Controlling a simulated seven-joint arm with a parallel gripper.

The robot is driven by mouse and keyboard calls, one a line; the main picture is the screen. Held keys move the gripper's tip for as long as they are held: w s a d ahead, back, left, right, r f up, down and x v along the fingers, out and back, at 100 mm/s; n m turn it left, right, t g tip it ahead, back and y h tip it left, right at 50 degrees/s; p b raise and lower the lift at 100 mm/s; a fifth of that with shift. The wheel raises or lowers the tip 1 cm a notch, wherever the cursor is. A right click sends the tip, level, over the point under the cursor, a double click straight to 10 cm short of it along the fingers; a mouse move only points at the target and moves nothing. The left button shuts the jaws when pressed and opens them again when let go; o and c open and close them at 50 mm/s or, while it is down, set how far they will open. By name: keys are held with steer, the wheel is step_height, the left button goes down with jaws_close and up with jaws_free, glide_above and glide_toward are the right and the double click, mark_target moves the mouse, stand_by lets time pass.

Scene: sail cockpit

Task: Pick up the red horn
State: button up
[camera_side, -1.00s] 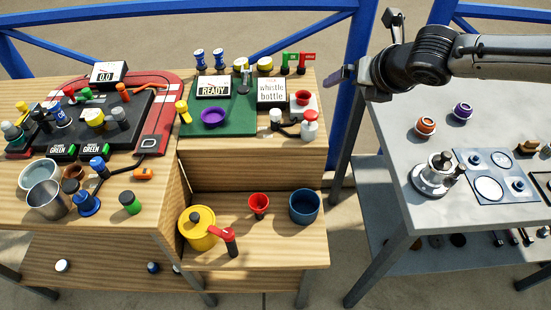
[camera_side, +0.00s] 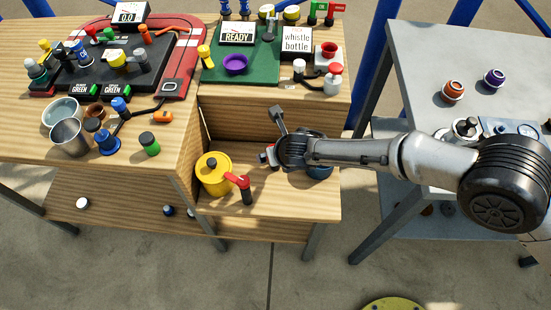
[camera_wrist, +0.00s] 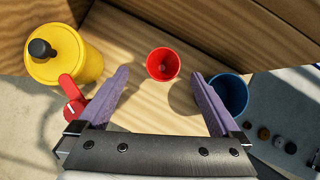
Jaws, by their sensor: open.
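The red horn (camera_wrist: 163,64), a flared red cup shape, stands on the low wooden shelf in the wrist view. My gripper (camera_wrist: 160,76) is open, its two purple fingers apart, one to each side of the horn in the picture. The fingers do not visibly touch it, and I cannot tell the height gap. In the side view my gripper (camera_side: 268,157) is over the low shelf, and my wrist and arm hide most or all of the horn.
A yellow canister (camera_wrist: 75,60) and a red-topped lever with a black handle (camera_side: 240,186) stand left of the horn. A blue cup (camera_wrist: 229,94) is close by the right finger. A wooden wall (camera_side: 268,120) rises behind the shelf.

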steer(key=shift+d+x, duration=0.1)
steer(key=shift+x, duration=1.65)
steer(key=shift+d+x, duration=0.15)
steer(key=shift+x, duration=1.6)
steer(key=shift+s+f, duration=0.1)
steer(key=shift+s, duration=0.05)
steer(key=c, duration=1.5)
